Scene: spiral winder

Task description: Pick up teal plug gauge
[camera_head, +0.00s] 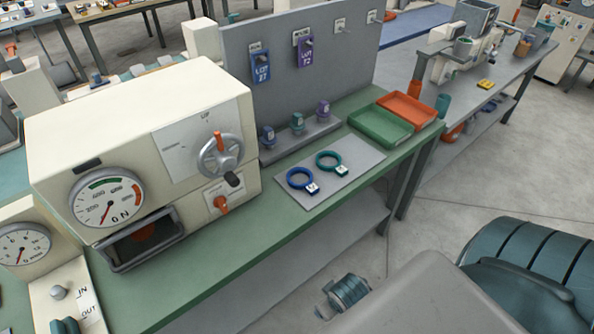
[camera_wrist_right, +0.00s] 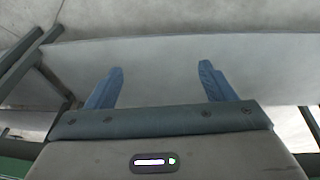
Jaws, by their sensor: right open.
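The teal plug gauge (camera_head: 297,123) stands in the middle of a grey rack (camera_head: 301,139) on the green bench, at the foot of the grey panel. A blue plug gauge (camera_head: 267,136) stands to its left and a purple plug gauge (camera_head: 323,110) to its right. My right gripper (camera_wrist_right: 161,68) shows in the right wrist view with its blue fingers wide apart and nothing between them. It is away from the rack, with a plain grey surface behind the fingers. My left gripper cannot be made out in either view.
A grey mat (camera_head: 328,178) holds a blue ring gauge (camera_head: 300,179) and a teal ring gauge (camera_head: 330,163) in front of the rack. Green (camera_head: 380,128) and orange (camera_head: 406,109) trays lie to the right. A large cream machine (camera_head: 143,120) stands left of the rack.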

